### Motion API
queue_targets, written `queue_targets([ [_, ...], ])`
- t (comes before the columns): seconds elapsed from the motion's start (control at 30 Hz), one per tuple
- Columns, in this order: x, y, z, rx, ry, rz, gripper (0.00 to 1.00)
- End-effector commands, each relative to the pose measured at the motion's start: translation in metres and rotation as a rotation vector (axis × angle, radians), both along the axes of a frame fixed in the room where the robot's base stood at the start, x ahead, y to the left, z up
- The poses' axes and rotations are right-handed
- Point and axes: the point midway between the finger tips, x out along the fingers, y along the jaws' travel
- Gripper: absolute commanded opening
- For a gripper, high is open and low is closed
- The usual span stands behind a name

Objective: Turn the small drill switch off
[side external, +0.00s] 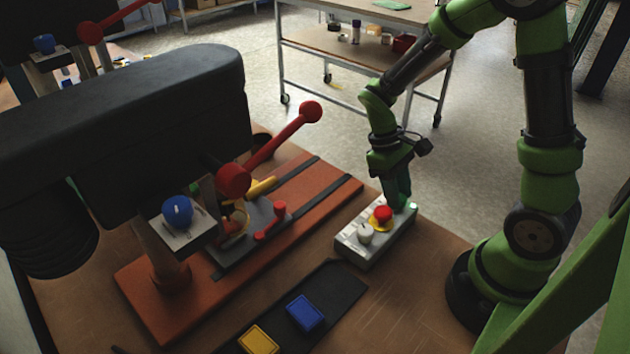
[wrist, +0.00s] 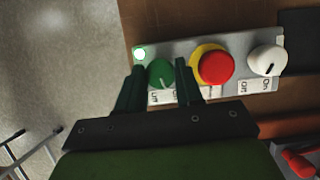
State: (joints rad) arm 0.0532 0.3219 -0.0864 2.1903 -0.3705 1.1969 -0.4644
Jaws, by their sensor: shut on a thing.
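A pale grey switch box (side external: 352,252) stands on the brown table below my gripper (side external: 402,202). In the wrist view, the box (wrist: 188,47) carries a green rotary knob (wrist: 160,76), a red push button (wrist: 216,67) on a yellow collar, and a white rotary knob (wrist: 266,60). A small lamp (wrist: 139,54) beside the green knob glows green-white. My gripper (wrist: 159,70) has its two fingers on either side of the green knob and is shut on it. On and off labels show beside both knobs, upside down or sideways. In the side view my gripper hides the green knob.
A large dark drill press (side external: 130,130) with a red-balled lever (side external: 275,145) fills the left, with a blue knob (side external: 177,212) on it. A black tray (side external: 345,290) with blue (side external: 305,313) and yellow (side external: 259,340) blocks lies in front of the box.

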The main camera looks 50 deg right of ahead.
Motion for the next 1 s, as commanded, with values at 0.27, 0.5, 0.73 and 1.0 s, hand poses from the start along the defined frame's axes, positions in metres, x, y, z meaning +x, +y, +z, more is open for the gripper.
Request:
queue_targets([
  [0.27, 0.0005, -0.0023, 0.0011, 0.0, -0.002, -0.265, 0.05],
  [0.5, 0.0002, -0.0034, 0.0013, 0.0, -0.002, -0.487, 0.05],
  [0.73, -0.0001, -0.0043, 0.0013, 0.0, -0.004, -0.657, 0.05],
  [1.0, -0.0007, -0.0048, 0.0014, 0.001, -0.003, -0.782, 0.05],
])
